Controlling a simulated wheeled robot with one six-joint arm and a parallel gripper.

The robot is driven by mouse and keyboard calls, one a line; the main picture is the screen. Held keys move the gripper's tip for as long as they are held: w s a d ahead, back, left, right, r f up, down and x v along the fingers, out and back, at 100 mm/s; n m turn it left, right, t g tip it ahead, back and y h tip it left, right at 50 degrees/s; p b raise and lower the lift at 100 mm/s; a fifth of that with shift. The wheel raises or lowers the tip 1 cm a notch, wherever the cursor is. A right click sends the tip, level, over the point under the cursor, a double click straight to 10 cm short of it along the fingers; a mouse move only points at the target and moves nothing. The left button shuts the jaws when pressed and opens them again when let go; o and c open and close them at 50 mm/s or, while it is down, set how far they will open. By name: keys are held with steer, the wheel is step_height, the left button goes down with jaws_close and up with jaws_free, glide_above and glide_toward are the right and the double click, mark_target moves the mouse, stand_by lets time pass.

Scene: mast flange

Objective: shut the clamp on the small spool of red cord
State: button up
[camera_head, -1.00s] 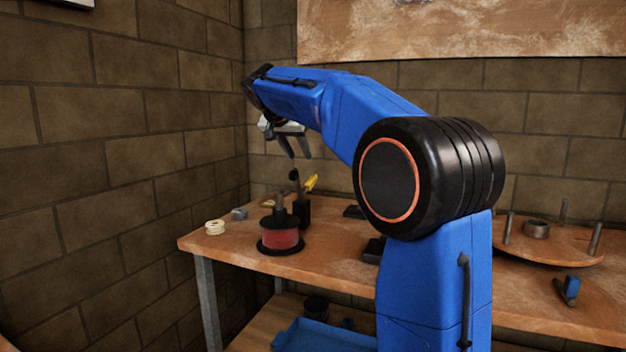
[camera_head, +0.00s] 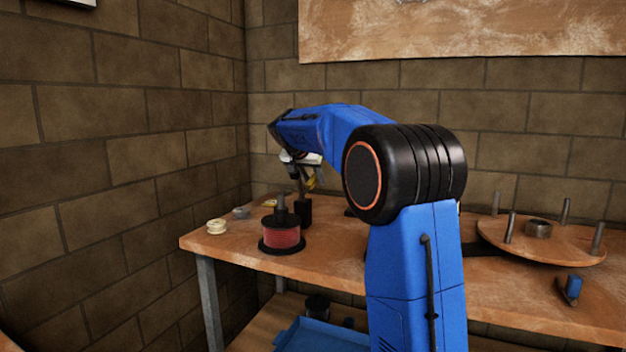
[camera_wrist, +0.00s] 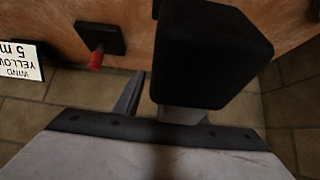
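The spool of red cord (camera_head: 282,237) stands upright near the bench's left front, with dark flanges and a dark post on top. My gripper (camera_head: 305,176) is above and behind the spool, close over the dark block. In the wrist view, my fingers look apart; a large black block (camera_wrist: 213,60) covers much of the right finger. Contact is unclear.
A cream spool (camera_head: 216,226) and a small grey piece (camera_head: 241,212) lie left on the bench (camera_head: 225,244). A round board with pegs (camera_head: 555,241) is at right. The wrist view shows a red-tipped piece (camera_wrist: 96,60) on a dark plate and a "WIND YELLOW 5 m" label (camera_wrist: 20,60).

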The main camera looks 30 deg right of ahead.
steer(key=shift+d+f, duration=0.1)
steer(key=shift+f, duration=0.05)
jaws_close()
steer(key=shift+s+a+r+t+h, duration=0.2)
steer(key=shift+a+r+t+h, duration=0.1)
steer(key=shift+r+t+h, duration=0.3)
steer(key=shift+s+a+r+t+h, duration=0.25)
steer(key=shift+r+t+h, duration=0.2)
steer(key=shift+h, duration=0.25)
